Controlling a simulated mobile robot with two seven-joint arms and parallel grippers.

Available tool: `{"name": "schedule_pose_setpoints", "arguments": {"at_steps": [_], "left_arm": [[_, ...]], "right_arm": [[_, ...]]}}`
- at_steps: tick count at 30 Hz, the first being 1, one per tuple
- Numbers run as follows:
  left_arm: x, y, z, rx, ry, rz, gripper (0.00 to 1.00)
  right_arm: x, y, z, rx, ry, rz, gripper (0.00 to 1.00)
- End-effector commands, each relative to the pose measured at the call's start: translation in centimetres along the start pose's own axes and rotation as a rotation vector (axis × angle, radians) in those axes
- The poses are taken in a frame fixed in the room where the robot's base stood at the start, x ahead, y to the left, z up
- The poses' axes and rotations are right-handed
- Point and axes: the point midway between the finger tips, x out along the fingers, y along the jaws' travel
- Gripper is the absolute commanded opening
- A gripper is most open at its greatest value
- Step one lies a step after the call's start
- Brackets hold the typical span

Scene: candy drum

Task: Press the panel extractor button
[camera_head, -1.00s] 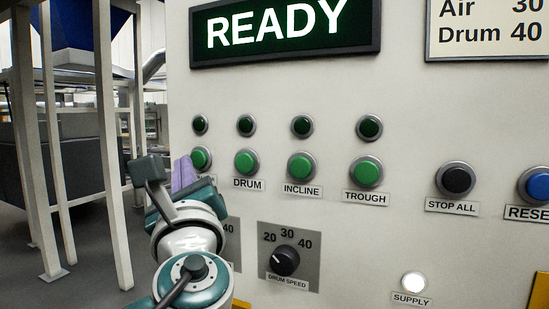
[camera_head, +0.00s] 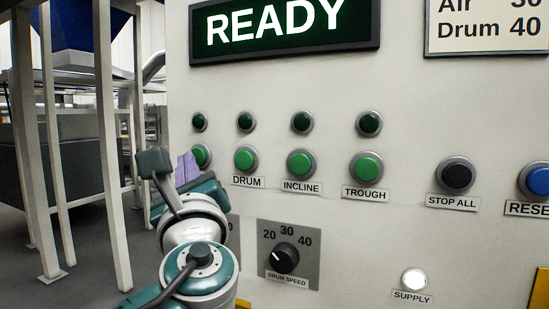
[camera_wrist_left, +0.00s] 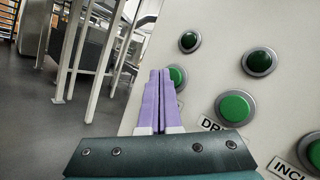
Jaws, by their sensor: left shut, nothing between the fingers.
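The leftmost green button (camera_head: 203,156) of the panel's row is partly covered by my left gripper, and its label is hidden, so I cannot read whether it says extractor. It also shows in the left wrist view (camera_wrist_left: 180,77), just right of the fingertips. My left gripper (camera_head: 187,165) has purple fingers. In the left wrist view they are shut together (camera_wrist_left: 160,75) with nothing between them. The fingertips are close beside the button's left side; I cannot tell whether they touch it. My right gripper is not in view.
Green DRUM (camera_head: 246,159), INCLINE (camera_head: 301,164) and TROUGH (camera_head: 368,167) buttons continue rightward, under dark green lamps. A black STOP ALL button (camera_head: 457,175) and blue RESET button (camera_head: 538,181) are farther right. The DRUM SPEED knob (camera_head: 285,258) sits below. A white frame (camera_head: 110,130) stands left.

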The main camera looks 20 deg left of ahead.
Motion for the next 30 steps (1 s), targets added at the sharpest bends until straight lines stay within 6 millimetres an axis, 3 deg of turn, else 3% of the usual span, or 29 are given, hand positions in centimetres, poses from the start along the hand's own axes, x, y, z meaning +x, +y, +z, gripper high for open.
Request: {"name": "schedule_pose_setpoints", "arguments": {"at_steps": [30], "left_arm": [[0.58, -0.43, -0.43, -0.001, 0.001, 0.0, 0.0]], "right_arm": [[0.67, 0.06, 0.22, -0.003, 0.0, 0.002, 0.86]]}}
